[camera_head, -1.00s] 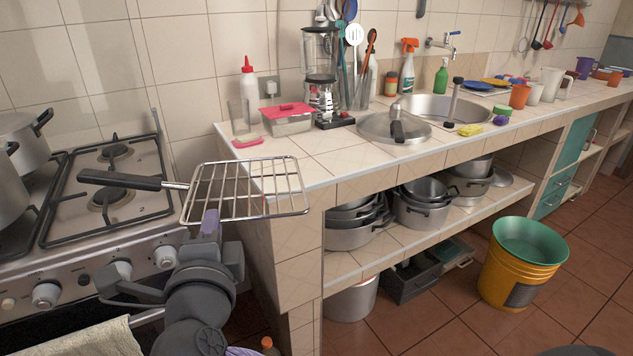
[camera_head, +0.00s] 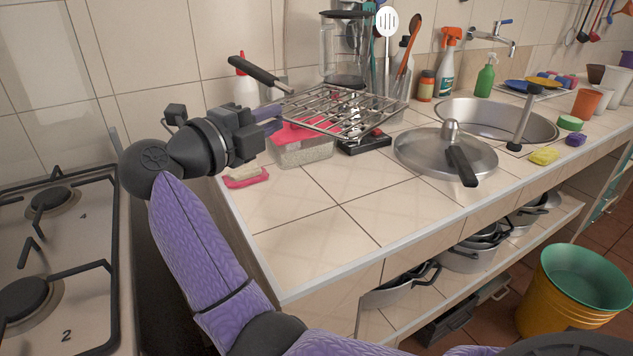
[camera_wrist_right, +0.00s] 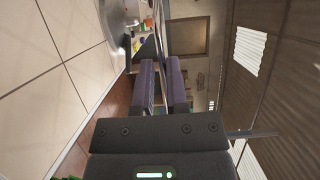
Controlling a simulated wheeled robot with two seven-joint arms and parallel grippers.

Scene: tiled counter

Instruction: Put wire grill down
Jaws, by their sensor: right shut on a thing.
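The wire grill (camera_head: 345,107) is a metal grid with a black handle (camera_head: 260,75) pointing up and left. My right gripper (camera_head: 270,120) is shut on the grill's near left edge. It holds the grill above the back of the tiled counter (camera_head: 297,205), over the red-lidded container and the blender base in the picture. The exact height is hard to tell. In the right wrist view my gripper's purple fingers (camera_wrist_right: 162,82) are close together, with thin metal of the grill (camera_wrist_right: 158,28) at their tips. My left gripper is out of view.
A steel pot lid (camera_head: 445,150) lies beside the sink (camera_head: 497,117). The counter's front left part is clear. The stove (camera_head: 60,260) is at left.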

